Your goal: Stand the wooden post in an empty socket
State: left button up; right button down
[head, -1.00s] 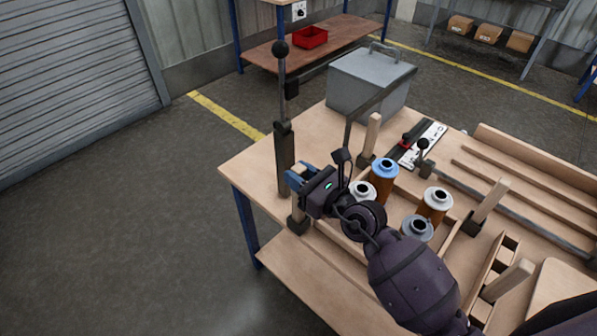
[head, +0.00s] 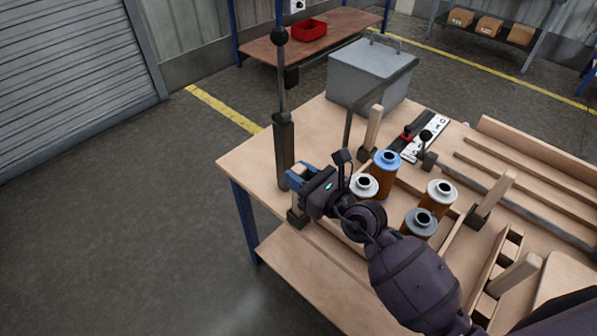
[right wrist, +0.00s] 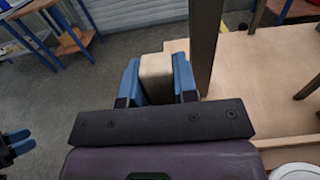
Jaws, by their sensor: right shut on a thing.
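My right gripper (head: 297,178) is shut on a pale wooden post, at the near left corner of the table. In the right wrist view the post (right wrist: 156,78) shows between the two blue fingers. In the head view a short lower piece of the post shows under the fingers, just above or in a dark socket (head: 297,219); I cannot tell whether it is seated. Other posts stand in dark sockets, one at the back (head: 373,128) and one at the right (head: 492,196). My left gripper (right wrist: 20,142) shows at the left edge of the right wrist view, its fingers apart and empty.
A tall dark lever post (head: 284,150) stands close beside my right gripper. Several filter cartridges (head: 421,223) stand to its right. A grey lidded box (head: 365,85) is at the back. Another wooden post (head: 515,272) tilts over a slotted rack at the right.

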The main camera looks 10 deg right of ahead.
pick_arm(q)
jog(key=shift+s+f, duration=0.15)
jog(key=shift+f, duration=0.2)
pick_arm(e)
jog(key=shift+f, duration=0.4)
jog(key=c, duration=0.8)
grip_release()
pick_arm(q)
jog(key=shift+r, duration=0.1)
jog(key=shift+w+d+r+b, duration=0.15)
jog(key=shift+w+r+b, duration=0.25)
jog(key=shift+w+r, duration=0.4)
pick_arm(e)
jog(key=v, duration=1)
jog(key=shift+s+d, duration=0.25)
jog(key=shift+s, duration=0.05)
pick_arm(q)
jog(key=shift+s, duration=0.1)
jog(key=shift+w, duration=0.2)
